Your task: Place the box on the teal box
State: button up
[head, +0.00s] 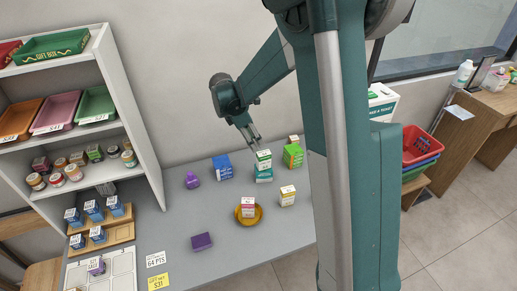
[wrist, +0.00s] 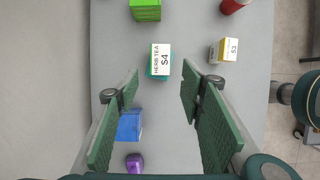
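The teal box (head: 264,174) stands upright on the grey counter, with a white upper part. In the wrist view its white top reads "HERB TEA $4" (wrist: 160,57), with a teal side (wrist: 157,74) below. Nothing rests on it. My gripper (head: 254,136) is open and empty above and slightly left of it. In the wrist view the teal box shows beyond the gap between my fingertips (wrist: 160,74). Candidate boxes on the counter are blue (head: 222,167), green (head: 292,157), yellow-white (head: 287,196), pink-white (head: 248,207) and dark purple (head: 201,242). Which one is meant cannot be told.
The pink-white box stands on an orange dish (head: 258,217). A purple jar (head: 192,181) stands left of the blue box. A shelf (head: 145,130) with trays and jars stands at the left. A red item (wrist: 233,5) shows in the wrist view. The front counter has free room.

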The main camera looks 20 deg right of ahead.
jog(key=s+a+r+m+t+y, duration=0.25)
jog(key=s+r+m, duration=0.55)
jog(key=s+r, duration=0.85)
jog(key=s+a+m+t+y, duration=0.1)
jog(key=s+a+m+t, duration=0.1)
jog(key=s+m, duration=0.3)
jog(key=s+a+m+t+y, duration=0.1)
jog(key=s+m, duration=0.4)
jog(key=s, duration=0.9)
jog(key=shift+a+f+t, duration=0.4)
jog(key=shift+a+t, duration=0.45)
jog(key=shift+a, duration=0.05)
